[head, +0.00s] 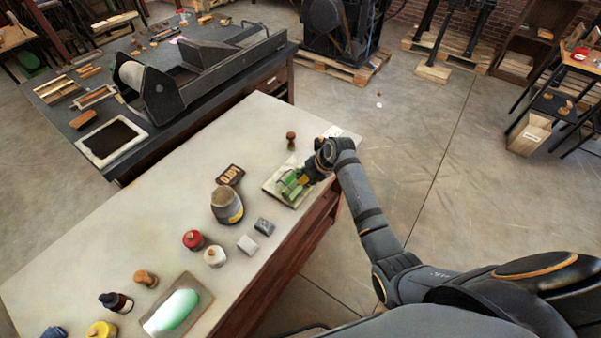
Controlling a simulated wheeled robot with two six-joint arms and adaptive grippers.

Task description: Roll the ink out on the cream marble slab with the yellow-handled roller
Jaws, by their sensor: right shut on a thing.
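The cream marble slab (271,188) lies at the far right end of the pale bench, with green ink on it. My right gripper (312,174) is over the slab's right side, shut on the yellow-handled roller (304,180). A bit of the yellow handle shows by the fingers; the gripper hides much of the rest. The roller's head is hard to tell from the green ink, so I cannot tell whether it touches the slab. My left gripper is not in view.
The pale bench (150,221) also carries a wooden-handled stamp (291,140), a dark box (230,175), a large jar (227,205), red (193,240) and white (215,256) pots, and small grey blocks (264,226). A second slab (202,306) with a pale green shape lies nearer.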

